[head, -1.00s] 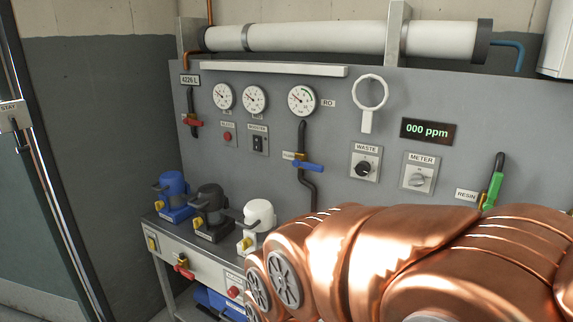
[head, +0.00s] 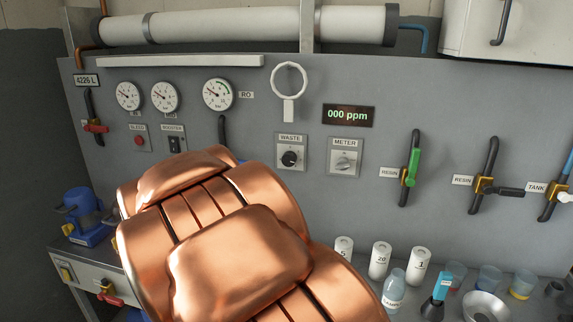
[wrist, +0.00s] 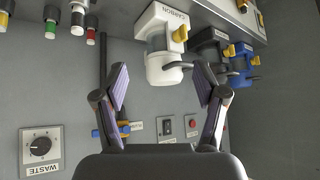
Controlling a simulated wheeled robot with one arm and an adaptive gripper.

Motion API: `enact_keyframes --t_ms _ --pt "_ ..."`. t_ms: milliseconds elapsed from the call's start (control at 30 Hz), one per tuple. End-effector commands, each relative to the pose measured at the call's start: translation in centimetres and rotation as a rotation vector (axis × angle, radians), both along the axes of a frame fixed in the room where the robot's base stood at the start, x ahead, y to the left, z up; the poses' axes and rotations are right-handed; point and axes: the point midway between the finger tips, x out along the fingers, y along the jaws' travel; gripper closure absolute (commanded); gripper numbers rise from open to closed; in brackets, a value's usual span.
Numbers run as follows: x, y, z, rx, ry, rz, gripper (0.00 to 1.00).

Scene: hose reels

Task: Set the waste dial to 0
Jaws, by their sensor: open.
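The waste dial (head: 290,158) is a black round knob on a white square plate labelled WASTE, on the grey panel left of the meter dial (head: 345,162). In the wrist view, which is upside down, the waste dial (wrist: 40,146) sits at the lower left with its scale around it. Its exact pointer setting is too small to read. My gripper (wrist: 161,72) is open and empty, its two fingers wide apart, well to the side of the dial. The gripper is hidden in the head view behind my copper arm.
A ppm display (head: 348,115) and a white ring holder (head: 289,85) are above the dials. A green-handled resin valve (head: 412,167) juts out to the right. Bottles and cups stand below on the right.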

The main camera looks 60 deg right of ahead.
Motion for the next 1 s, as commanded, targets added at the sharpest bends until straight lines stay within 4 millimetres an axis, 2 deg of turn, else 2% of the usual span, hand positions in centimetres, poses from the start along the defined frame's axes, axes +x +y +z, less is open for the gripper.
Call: enact_keyframes --t_ms 33,133,233,400,500,600,733,1000 --pt "0.7 -2.8 0.2 -0.041 -0.042 -0.054 0.29" --pt "1.8 -8.3 1.6 -0.144 -0.140 -0.157 0.29" --pt "1.9 -13.8 3.1 -0.259 -0.226 -0.258 0.29" --pt "0.1 -22.2 6.3 -0.476 -0.346 -0.412 0.29" --pt "-1.5 -25.6 8.0 -0.590 -0.391 -0.478 0.29" --pt "-2.8 -27.9 9.3 -0.679 -0.420 -0.524 0.29" --pt "-4.0 -29.4 10.4 -0.746 -0.441 -0.556 0.29" --pt "-3.9 -31.1 10.9 -0.768 -0.448 -0.567 0.29"
